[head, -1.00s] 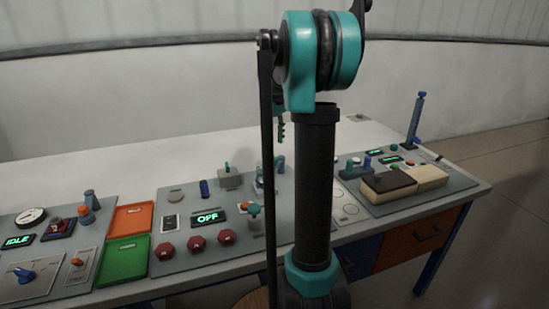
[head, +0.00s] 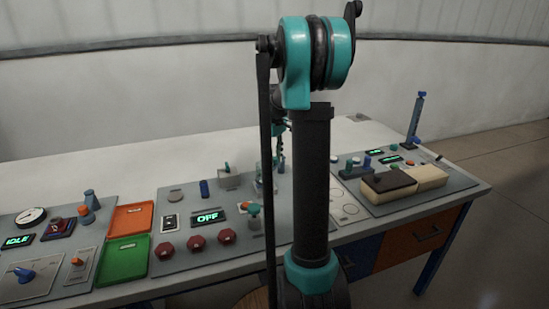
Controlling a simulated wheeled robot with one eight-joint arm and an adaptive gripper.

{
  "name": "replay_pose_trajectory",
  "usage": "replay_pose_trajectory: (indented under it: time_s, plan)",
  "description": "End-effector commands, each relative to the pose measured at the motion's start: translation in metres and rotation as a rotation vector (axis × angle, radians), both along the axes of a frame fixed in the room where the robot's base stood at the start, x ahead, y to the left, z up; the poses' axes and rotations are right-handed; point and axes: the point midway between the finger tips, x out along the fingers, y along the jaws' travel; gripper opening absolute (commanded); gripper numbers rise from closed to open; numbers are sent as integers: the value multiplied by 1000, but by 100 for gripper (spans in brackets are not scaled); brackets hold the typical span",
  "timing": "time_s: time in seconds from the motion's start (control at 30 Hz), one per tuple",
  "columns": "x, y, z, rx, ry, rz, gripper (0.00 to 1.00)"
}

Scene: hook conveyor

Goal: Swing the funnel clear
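No funnel can be told for certain. A pale, partly see-through piece (head: 260,186) stands on the middle panel, and my arm hides much of it. My gripper (head: 280,158) shows only as a small dark and teal part behind my arm, pointing down over the back of the middle panel beside that piece. Its fingertips are too small and too covered to read. Whether it touches anything cannot be told.
The middle panel (head: 180,254) holds an "OFF" display (head: 208,217), several dark red knobs (head: 196,243) and a grey box (head: 228,181). An orange tray (head: 131,218) and a green tray (head: 124,259) lie left. A brown and cream block pair (head: 428,177) sits right. The back tabletop is clear.

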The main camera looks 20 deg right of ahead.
Motion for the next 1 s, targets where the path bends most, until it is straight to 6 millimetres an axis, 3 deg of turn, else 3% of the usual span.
replay_pose_trajectory:
  time_s: [0.03,0.23,0.67,1.0]
  plan:
    - [0,0,0,0,0,0,22]
    - [0,0,0,0,0,0,0]
    - [-1,-1,0,0,0,19,0]
    - [-9,-10,0,0,0,199,0]
